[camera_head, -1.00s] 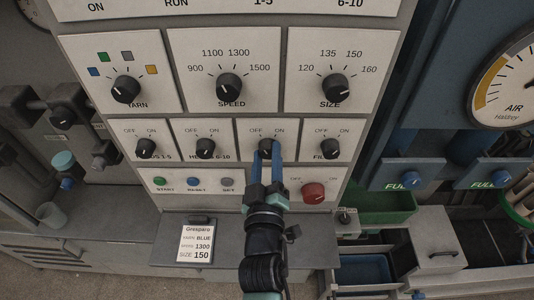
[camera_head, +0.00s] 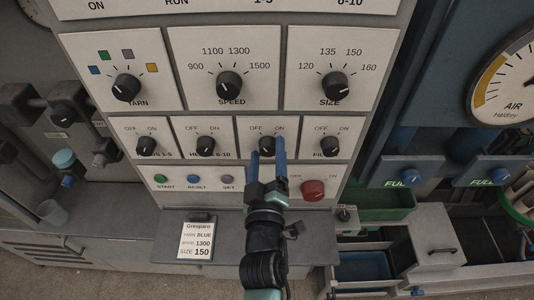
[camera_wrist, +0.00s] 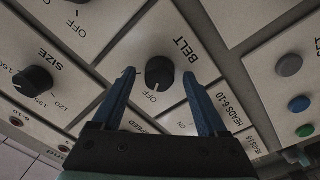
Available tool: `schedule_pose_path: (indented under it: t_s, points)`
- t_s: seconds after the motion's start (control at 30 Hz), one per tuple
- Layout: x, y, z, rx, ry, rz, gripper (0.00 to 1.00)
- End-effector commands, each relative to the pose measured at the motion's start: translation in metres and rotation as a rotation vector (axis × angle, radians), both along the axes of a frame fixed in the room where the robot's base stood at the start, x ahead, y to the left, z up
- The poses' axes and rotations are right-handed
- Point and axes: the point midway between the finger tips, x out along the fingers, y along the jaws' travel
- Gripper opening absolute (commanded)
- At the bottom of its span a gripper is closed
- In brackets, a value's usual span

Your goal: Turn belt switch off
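The belt switch is a black round knob (camera_head: 267,145) on a white panel in the lower knob row, between the heads 6-10 knob and another knob. In the wrist view the knob (camera_wrist: 159,72) sits beside the word BELT, and its pale pointer mark points toward the OFF label. My gripper (camera_head: 267,157) is open and empty just in front of the knob. Its two blue fingers are spread to either side, apart from the knob in the wrist view (camera_wrist: 160,90). The fingers hide the BELT label in the head view.
Heads 6-10 knob (camera_head: 205,146) and a right-hand knob (camera_head: 330,146) flank the switch. Below are a red knob (camera_head: 313,190) and small green (camera_head: 159,179) and blue (camera_head: 193,180) buttons.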

Motion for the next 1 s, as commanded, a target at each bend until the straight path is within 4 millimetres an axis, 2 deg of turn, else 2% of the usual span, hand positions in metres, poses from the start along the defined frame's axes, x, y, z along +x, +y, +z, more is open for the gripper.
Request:
schedule_pose_path:
  t_s: [0.23, 0.37, 0.47, 0.8, 1.0]
  points:
    - [-0.001, 0.000, 0.000, 0.002, -0.001, 0.001, 0.75]
    - [-0.008, 0.001, -0.002, 0.002, -0.001, 0.001, 0.75]
    - [-0.022, 0.001, -0.003, 0.002, 0.000, 0.001, 0.75]
    - [-0.085, 0.002, -0.008, 0.002, 0.001, 0.002, 0.75]
    - [-0.114, 0.002, -0.008, 0.001, 0.001, -0.001, 0.75]
